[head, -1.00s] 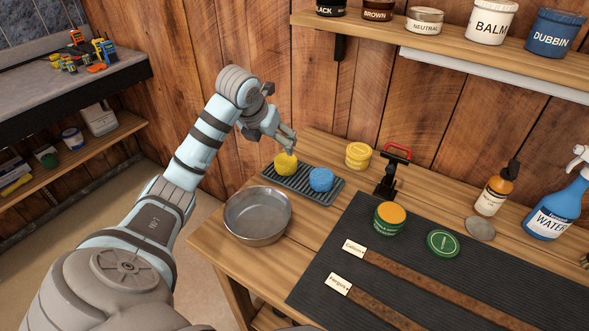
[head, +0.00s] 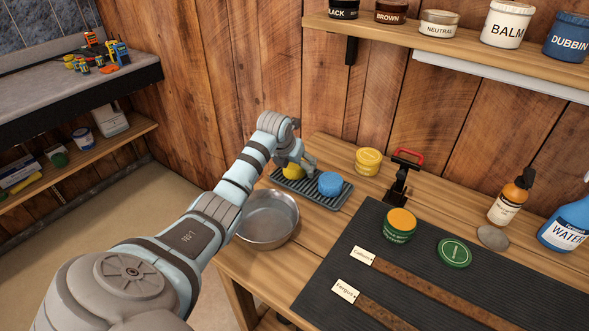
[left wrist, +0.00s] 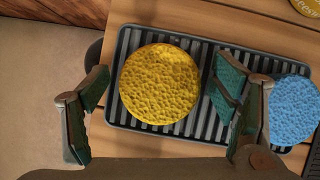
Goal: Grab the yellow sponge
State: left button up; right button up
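The yellow sponge (left wrist: 160,84) is round and lies on a dark ribbed tray (left wrist: 205,139). In the head view the yellow sponge (head: 292,171) is partly hidden by my left gripper (head: 300,168). In the left wrist view my left gripper (left wrist: 155,105) is open, with its fingers apart on either side of the sponge. The left finger stands clear of the sponge beyond the tray's edge. The right finger is between the yellow sponge and a blue sponge (left wrist: 293,108), close to both. My right gripper is not in view.
A metal bowl (head: 268,222) stands just in front of the tray (head: 338,202). A yellow tin (head: 368,162) and a black stand with a red handle (head: 398,178) are to the right. A wooden wall is behind.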

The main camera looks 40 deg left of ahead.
pick_arm(q)
jog(key=shift+s, duration=0.1)
jog(key=c, duration=0.9)
jog(key=shift+o, duration=0.2)
jog(key=shift+r, duration=0.15)
